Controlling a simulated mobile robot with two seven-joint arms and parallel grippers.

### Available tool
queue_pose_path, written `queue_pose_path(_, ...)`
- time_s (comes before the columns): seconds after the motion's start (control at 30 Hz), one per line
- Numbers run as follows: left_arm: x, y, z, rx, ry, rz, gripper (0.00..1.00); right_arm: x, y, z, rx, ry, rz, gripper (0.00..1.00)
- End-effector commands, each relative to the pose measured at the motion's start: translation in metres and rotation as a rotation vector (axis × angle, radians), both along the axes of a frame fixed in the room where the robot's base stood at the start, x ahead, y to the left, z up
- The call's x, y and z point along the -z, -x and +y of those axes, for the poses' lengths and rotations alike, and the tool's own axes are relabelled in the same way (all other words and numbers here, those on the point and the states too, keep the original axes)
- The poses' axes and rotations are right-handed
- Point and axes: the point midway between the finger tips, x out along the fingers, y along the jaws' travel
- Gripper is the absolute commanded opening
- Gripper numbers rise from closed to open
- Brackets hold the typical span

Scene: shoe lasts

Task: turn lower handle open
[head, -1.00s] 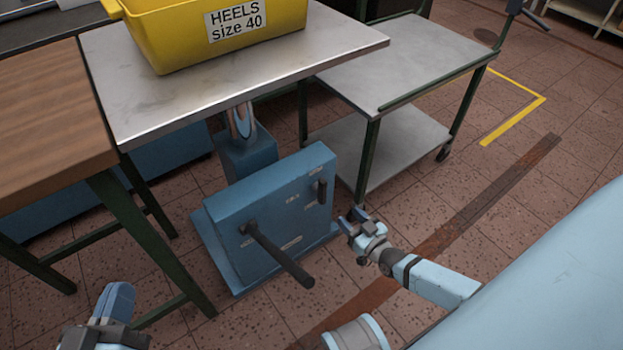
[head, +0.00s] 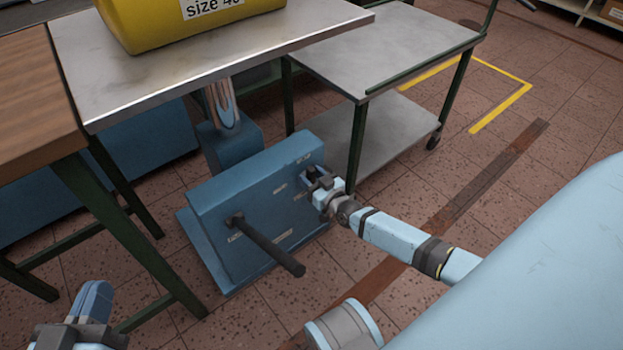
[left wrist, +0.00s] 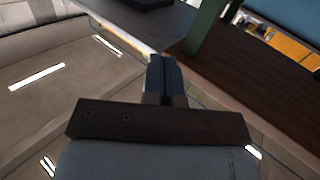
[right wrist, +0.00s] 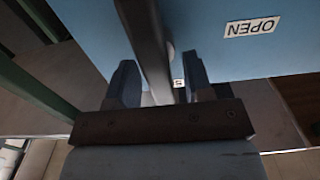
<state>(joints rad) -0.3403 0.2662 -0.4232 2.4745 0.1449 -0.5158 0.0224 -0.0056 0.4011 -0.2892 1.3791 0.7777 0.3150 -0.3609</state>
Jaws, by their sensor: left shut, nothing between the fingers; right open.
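A blue box (head: 225,200) stands on the floor under the steel-topped table, with small labels on its panel. A long dark lever (head: 268,248) sticks out of its panel. My right gripper (head: 316,180) is at the panel's right side, where it covers the short dark handle. In the right wrist view that dark handle (right wrist: 147,45) runs between the open fingers of the gripper (right wrist: 160,85). An upside-down OPEN label (right wrist: 252,27) is on the blue panel beside it. My left gripper (head: 90,302) is shut and empty at the lower left, away from the box; its closed fingers show in the left wrist view (left wrist: 164,78).
The steel table (head: 130,75) carries a yellow bin (head: 170,22) above the box. A grey two-shelf cart (head: 385,50) stands close behind and right of it. A wooden bench (head: 35,95) is at left. Floor to the right is mostly clear.

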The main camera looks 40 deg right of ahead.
Motion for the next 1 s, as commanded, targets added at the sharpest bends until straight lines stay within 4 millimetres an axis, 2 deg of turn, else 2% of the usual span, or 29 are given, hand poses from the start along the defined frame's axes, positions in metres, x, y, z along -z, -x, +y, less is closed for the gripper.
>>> queue_pose_path(0.17,-0.002,0.0,0.0,0.0,0.0,-0.004,0.0,0.0,0.0,0.0,0.0,0.0,0.0,0.47)
queue_pose_path(0.2,-0.002,0.0,0.0,0.0,0.0,-0.004,0.0,0.0,0.0,0.0,0.0,0.0,0.0,0.42)
queue_pose_path(0.4,-0.001,0.0,0.0,0.0,0.0,-0.002,0.0,0.0,0.0,0.0,0.0,0.0,0.0,0.0)
queue_pose_path(0.77,-0.003,0.003,-0.001,0.003,0.01,0.026,0.0,-0.002,0.0,0.001,0.001,0.045,-0.004,0.0)
queue_pose_path(1.0,-0.004,0.01,-0.006,0.008,0.062,0.128,0.0,-0.004,0.0,0.005,0.0,0.19,-0.014,0.0)
